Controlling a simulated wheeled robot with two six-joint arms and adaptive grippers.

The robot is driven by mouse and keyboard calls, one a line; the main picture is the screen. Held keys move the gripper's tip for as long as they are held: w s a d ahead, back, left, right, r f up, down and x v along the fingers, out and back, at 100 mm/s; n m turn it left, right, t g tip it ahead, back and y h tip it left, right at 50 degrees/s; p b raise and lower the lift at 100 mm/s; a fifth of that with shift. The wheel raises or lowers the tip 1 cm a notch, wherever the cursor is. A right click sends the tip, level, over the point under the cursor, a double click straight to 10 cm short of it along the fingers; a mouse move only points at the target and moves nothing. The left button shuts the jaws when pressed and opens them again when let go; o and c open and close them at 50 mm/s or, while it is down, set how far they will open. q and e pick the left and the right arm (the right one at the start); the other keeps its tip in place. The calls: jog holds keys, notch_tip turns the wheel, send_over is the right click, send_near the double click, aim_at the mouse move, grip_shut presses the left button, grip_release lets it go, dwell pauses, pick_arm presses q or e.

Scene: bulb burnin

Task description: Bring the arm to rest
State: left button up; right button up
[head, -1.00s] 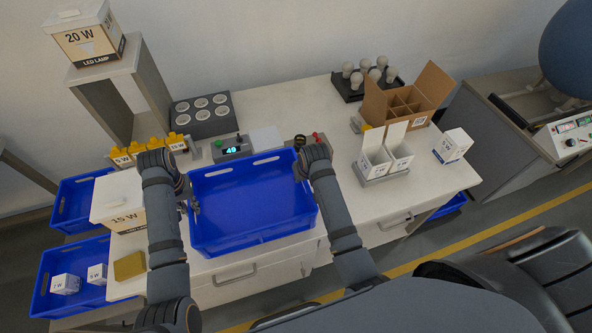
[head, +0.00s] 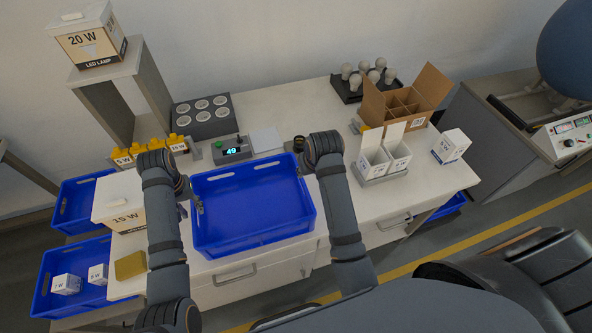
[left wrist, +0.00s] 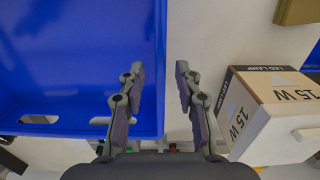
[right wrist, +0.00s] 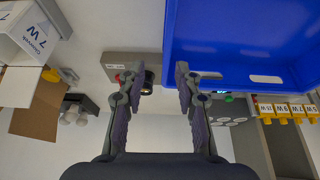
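My left arm comes in from the left in the head view, over the table between the 15 W box (head: 124,212) and the blue crate (head: 252,243). In the left wrist view my left gripper (left wrist: 159,82) is open and empty, between the crate's rim (left wrist: 85,134) and the 15 W box (left wrist: 270,105). My right arm reaches over the right side of the crate in the head view. In the right wrist view my right gripper (right wrist: 159,80) is open with nothing between its fingers, beside the crate's corner (right wrist: 180,68). The fingers are largely hidden in the head view.
A grey socket block (head: 202,116) and a display unit (head: 231,149) stand behind the crate. An open cardboard box (head: 408,96), bulbs on a black tray (head: 348,90) and small white cartons (head: 382,160) are at the right. A shelf with a 20 W box (head: 88,42) rises at the back left.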

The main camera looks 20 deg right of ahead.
jog(key=shift+s+a+f, duration=0.2)
jog(key=shift+s+a, duration=0.05)
jog(key=shift+a, duration=0.3)
jog(key=x, duration=0.8)
jog(key=shift+w, duration=0.2)
jog(key=shift+r+p, duration=0.5)
jog(key=shift+r, duration=0.15)
